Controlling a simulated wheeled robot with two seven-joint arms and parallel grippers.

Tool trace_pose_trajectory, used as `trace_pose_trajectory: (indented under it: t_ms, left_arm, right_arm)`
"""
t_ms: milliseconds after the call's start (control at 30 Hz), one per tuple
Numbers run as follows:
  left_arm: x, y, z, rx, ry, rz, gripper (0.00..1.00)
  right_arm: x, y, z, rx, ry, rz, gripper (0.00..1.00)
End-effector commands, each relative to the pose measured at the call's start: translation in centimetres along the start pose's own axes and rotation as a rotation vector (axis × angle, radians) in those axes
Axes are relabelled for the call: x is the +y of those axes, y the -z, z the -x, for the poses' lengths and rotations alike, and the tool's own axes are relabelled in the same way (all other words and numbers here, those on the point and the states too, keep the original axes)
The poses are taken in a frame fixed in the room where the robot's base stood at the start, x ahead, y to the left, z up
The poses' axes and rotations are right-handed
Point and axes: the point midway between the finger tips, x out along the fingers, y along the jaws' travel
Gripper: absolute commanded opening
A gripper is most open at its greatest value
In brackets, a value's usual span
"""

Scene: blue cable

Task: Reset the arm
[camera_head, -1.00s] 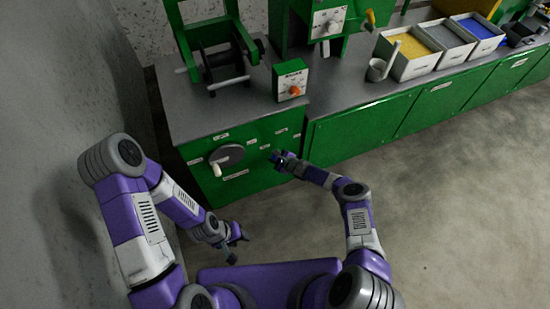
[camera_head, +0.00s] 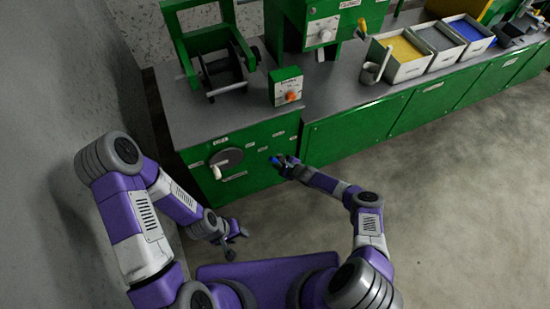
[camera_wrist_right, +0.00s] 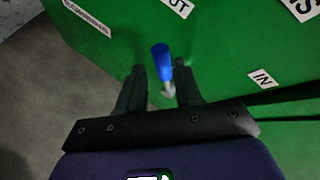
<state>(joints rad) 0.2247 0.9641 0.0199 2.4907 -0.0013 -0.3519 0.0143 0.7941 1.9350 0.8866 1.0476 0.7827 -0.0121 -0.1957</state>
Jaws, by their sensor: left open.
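A blue cable plug (camera_wrist_right: 160,55) with a metal end shows between the two fingers of my right gripper (camera_wrist_right: 159,68) in the right wrist view. The fingers stand apart, with a gap on each side of it. In the head view, my right gripper (camera_head: 279,163) is close to the front of the green cabinet (camera_head: 240,176), with a small blue spot at its tip. Whether the plug sits in the cabinet is not clear. My left gripper (camera_head: 238,244) hangs open and empty, low in front of the cabinet, left of my right gripper.
A round crank wheel (camera_head: 227,157) is on the cabinet front, left of my right gripper. A control box (camera_head: 287,87) with an orange knob stands on top. Bins (camera_head: 403,70) stand at the back right. A wall (camera_head: 60,120) is on the left; floor at right is clear.

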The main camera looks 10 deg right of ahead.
Motion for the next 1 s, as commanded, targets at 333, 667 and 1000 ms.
trace_pose_trajectory:
  t_ms: [333, 667, 1000]
  left_arm:
    - [0.4, -0.1, 1.1, 0.000, 0.000, 0.000, 0.43]
    - [0.4, -0.1, 1.1, 0.000, 0.000, 0.000, 0.43]
    - [0.4, -0.1, 1.1, 0.000, 0.000, 0.000, 0.43]
  right_arm:
    - [0.1, 0.1, 1.7, 0.000, 0.000, -0.001, 0.35]
    - [0.1, 0.1, 1.7, 0.000, 0.000, 0.000, 0.35]
    - [2.2, -4.9, 2.2, -0.050, -0.103, 0.207, 0.35]
